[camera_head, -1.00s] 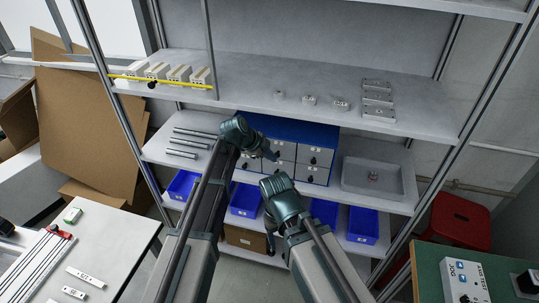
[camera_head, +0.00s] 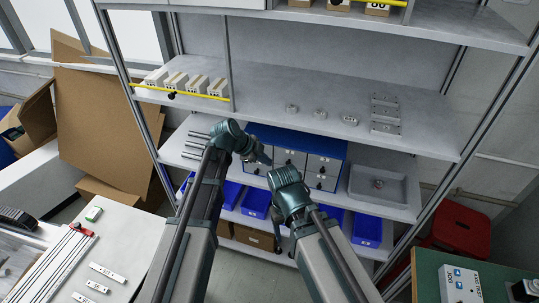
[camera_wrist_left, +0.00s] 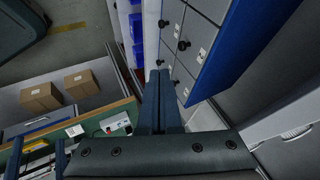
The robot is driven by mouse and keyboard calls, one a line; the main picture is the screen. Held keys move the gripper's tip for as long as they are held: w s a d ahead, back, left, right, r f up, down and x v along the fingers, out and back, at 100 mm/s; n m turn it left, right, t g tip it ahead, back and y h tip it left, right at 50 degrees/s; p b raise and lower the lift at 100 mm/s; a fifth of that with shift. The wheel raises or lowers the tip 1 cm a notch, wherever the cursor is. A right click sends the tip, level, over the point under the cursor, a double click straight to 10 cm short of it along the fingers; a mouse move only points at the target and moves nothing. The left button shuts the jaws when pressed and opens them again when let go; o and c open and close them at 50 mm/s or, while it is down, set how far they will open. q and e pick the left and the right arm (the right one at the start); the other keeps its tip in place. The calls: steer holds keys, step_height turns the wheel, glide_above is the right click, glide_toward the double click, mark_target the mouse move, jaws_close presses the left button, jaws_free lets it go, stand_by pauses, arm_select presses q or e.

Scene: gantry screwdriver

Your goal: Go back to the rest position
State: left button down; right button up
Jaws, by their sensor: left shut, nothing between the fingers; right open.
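Both my arms reach up in front of a grey shelf rack in the head view. My left gripper (camera_head: 262,158) is the higher one, in front of the blue drawer cabinet (camera_head: 342,153). In the left wrist view its two fingers (camera_wrist_left: 158,75) lie together, shut and empty, beside the grey drawer fronts with black knobs. My right gripper (camera_head: 277,231) is lower, below its teal wrist, in front of the lower shelf; it is open, and its fingers are mostly hidden. Neither gripper holds anything.
The rack shelf (camera_head: 270,95) bears white blocks (camera_head: 197,84) and small metal parts. Blue bins (camera_head: 367,226) stand below. A white table (camera_head: 125,235) is at the left, a green table (camera_head: 430,270) at the right, and a red stool (camera_head: 460,228) behind it.

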arm_select(q)
steer(key=s+a+f+n+g+y+b, duration=0.2)
steer(key=s+n, duration=0.6)
steer(key=s, duration=0.4)
steer(key=s+a+f+n+g+y+b, duration=0.2)
steer(key=s+f+n+y, duration=0.3)
steer(key=s, duration=0.7)
steer(key=shift+s+a+f+n+y+b, duration=0.3)
steer(key=shift+a+f+n+b, duration=0.7)
steer(key=shift+n, duration=1)
steer(key=shift+d+f+p, duration=0.2)
steer(key=shift+d+p, duration=0.05)
steer(key=shift+p, duration=0.05)
